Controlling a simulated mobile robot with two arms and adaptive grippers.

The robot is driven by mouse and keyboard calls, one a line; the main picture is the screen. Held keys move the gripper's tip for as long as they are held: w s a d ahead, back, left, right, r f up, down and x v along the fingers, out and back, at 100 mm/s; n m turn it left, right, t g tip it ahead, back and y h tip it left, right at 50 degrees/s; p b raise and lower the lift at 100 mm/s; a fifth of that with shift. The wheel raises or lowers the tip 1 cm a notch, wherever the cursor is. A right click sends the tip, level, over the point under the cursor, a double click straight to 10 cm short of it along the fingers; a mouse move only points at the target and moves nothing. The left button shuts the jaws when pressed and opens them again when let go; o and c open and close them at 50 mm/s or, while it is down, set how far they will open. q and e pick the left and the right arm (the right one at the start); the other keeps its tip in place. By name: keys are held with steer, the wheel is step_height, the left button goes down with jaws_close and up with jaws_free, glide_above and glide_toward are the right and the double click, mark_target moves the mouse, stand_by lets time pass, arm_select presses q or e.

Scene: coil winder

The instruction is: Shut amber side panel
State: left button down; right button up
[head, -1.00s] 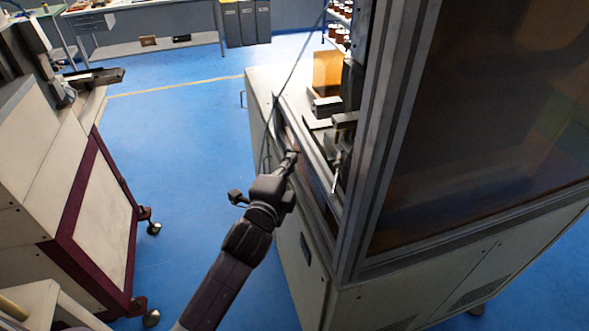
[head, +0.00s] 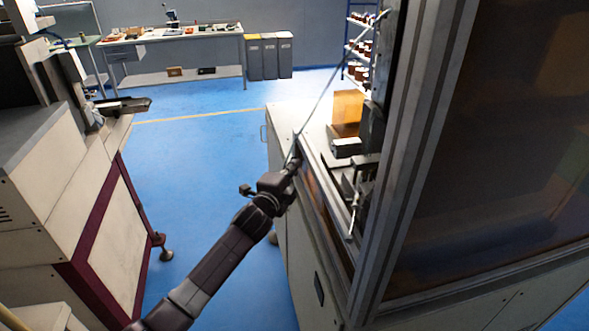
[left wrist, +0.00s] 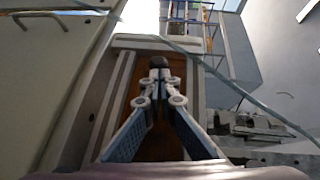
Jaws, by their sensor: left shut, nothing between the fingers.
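The amber side panel (head: 327,215) shows in the head view as a narrow brown strip in a grey frame, along the left side of the winder enclosure. I see it at a steep slant, so how far open it stands is hard to tell. My left gripper (head: 296,163) is at the panel's far end, its fingers closed and empty. In the left wrist view the closed fingertips (left wrist: 159,64) lie over the brown panel (left wrist: 160,142) and its grey frame; whether they touch it is unclear. My right gripper is not in view.
A thin rod or cable (head: 330,85) runs from near my left gripper up to the enclosure post (head: 420,130). A cream and maroon machine (head: 110,215) stands left, with open blue floor (head: 200,165) between. Grey bins (head: 270,57) and a workbench stand behind.

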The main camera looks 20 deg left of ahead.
arm_select(q)
steer(key=shift+r, duration=0.1)
steer(key=s+r, duration=0.1)
steer(key=s, duration=1.1)
steer(key=s+a+f+n+g, duration=0.1)
steer(key=s+f+n+g, duration=0.1)
steer(key=f, duration=0.9)
steer(key=s+a+f+n+g, duration=0.1)
steer(key=f+n+g, duration=0.1)
steer(key=f, duration=0.9)
steer(key=s+f+n+g, duration=0.2)
steer(key=s+f+g, duration=0.1)
steer(key=s+f, duration=0.8)
steer(key=s+f+n+g, duration=0.3)
steer(key=s+f, duration=0.4)
steer(key=f, duration=0.9)
steer(key=s+d+f+n+g, duration=0.1)
steer(key=s+f, duration=0.3)
steer(key=s, duration=0.7)
steer(key=s+d+f+n+g, duration=0.2)
steer(key=s+f, duration=0.3)
steer(key=s, duration=0.5)
steer(key=s+d+f+n+g, duration=0.2)
steer(key=s+f, duration=0.3)
steer(key=s, duration=0.6)
steer(key=shift+s+f+g, duration=0.2)
steer(key=shift+s+g, duration=0.15)
steer(key=shift+g, duration=0.05)
steer(key=shift+d, duration=0.15)
